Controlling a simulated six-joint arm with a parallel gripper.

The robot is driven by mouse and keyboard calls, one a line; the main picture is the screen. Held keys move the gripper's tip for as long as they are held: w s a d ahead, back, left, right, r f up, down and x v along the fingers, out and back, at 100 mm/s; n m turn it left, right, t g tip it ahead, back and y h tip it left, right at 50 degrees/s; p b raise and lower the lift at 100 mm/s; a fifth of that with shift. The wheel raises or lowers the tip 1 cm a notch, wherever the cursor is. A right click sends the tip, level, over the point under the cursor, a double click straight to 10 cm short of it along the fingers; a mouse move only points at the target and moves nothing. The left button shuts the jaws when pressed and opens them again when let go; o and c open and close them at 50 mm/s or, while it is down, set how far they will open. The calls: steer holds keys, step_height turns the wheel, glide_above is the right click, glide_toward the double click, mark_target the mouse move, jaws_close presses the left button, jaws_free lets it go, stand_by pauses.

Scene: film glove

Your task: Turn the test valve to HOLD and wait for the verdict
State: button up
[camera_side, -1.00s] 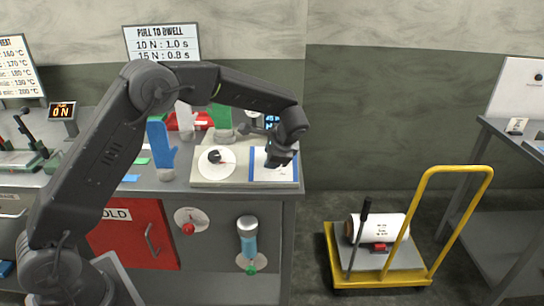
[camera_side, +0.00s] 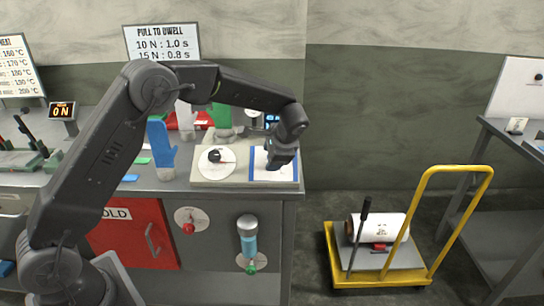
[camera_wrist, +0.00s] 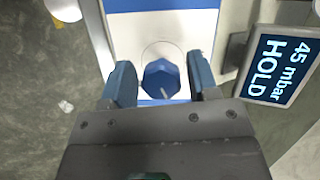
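The valve knob (camera_wrist: 161,80) is a blue faceted knob with a pale pointer mark, on a white panel (camera_wrist: 150,22) with a blue band. In the wrist view my gripper (camera_wrist: 161,84) is open, with one blue-padded finger on each side of the knob and a visible gap on both sides. The display (camera_wrist: 279,67) beside it reads "45 mbar HOLD". In the side view my gripper (camera_side: 278,162) is low over the blue-edged white panel (camera_side: 285,175). The knob is hidden there, and the display (camera_side: 271,122) is partly hidden by my arm.
A white dial (camera_side: 205,171) with a black knob sits left of the panel. Blue (camera_side: 160,143) and green (camera_side: 219,113) mitts stand on the bench behind. A red door (camera_side: 130,234) and a blue-handled device (camera_side: 248,242) are on the bench front. A yellow trolley (camera_side: 330,268) stands right.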

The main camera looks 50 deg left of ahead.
steer(key=shift+o, duration=0.7)
steer(key=v, duration=1.4)
steer(key=shift+f, duration=0.1)
